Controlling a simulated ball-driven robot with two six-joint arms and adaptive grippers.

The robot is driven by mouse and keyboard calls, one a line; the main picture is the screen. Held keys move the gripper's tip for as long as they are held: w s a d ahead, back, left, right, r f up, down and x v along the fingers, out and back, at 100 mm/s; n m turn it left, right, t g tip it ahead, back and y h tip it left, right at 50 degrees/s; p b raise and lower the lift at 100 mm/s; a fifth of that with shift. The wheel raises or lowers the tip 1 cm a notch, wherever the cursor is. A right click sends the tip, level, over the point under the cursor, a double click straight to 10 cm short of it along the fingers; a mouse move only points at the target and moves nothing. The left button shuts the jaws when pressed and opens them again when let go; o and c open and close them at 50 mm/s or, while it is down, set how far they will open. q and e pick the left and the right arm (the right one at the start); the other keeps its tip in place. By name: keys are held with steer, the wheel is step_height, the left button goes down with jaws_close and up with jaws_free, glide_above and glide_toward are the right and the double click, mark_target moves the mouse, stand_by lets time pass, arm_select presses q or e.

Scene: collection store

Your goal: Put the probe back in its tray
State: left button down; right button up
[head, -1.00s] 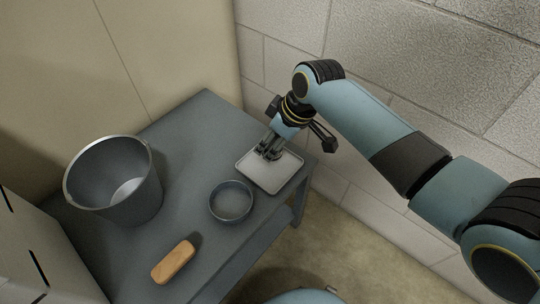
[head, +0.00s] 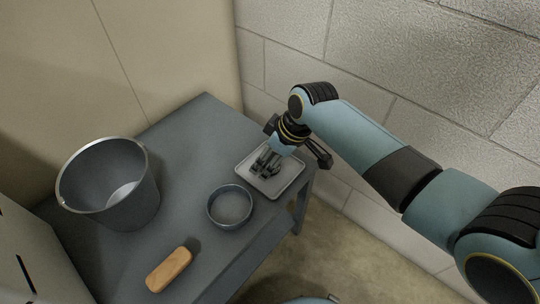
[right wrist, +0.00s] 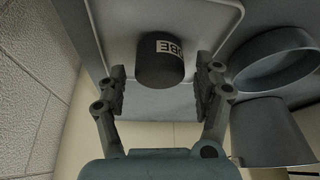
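The probe, a dark cylinder (right wrist: 160,64) with a white label ending in "BE", shows in the right wrist view, within the outline of the pale shallow tray (right wrist: 215,30). In the head view the tray (head: 284,182) lies at the table's right corner. My right gripper (head: 262,168) is low over the tray there. In the right wrist view its two fingers (right wrist: 161,92) are spread, one each side of the probe, with a visible gap on both sides. The probe is hard to tell from the dark fingers in the head view. My left gripper is not in view.
On the grey table (head: 190,135) stand a round grey dish (head: 230,222) close to the tray, a metal bucket (head: 130,205) at the left and a wooden-looking block (head: 168,270) near the front. A block wall (head: 440,100) rises behind the tray.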

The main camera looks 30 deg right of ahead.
steer(key=p+v, duration=0.1)
steer(key=v, duration=0.1)
steer(key=shift+r, duration=0.4)
steer(key=p+v, duration=0.4)
steer(key=v, duration=0.5)
steer(key=s+d+f+m+g+h, duration=0.1)
steer(key=s+d+f+m, duration=0.15)
steer(key=s+f, duration=0.75)
steer(key=s+d+f+m+g+h, duration=0.1)
steer(key=s+d+f, duration=0.2)
steer(key=s+f, duration=0.6)
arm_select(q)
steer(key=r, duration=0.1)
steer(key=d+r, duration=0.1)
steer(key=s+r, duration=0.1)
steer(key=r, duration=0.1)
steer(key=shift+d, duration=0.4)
arm_select(e)
steer(key=s+f+m, duration=0.1)
steer(key=s+f, duration=0.4)
steer(key=s, duration=0.7)
steer(key=s+f+m+g+h, duration=0.1)
steer(key=s+f, duration=0.5)
steer(key=s, duration=0.6)
steer(key=shift+d+f+g, duration=0.2)
steer(key=shift+d+g, duration=0.1)
steer(key=shift+d, duration=0.1)
steer(key=shift+r, duration=0.1)
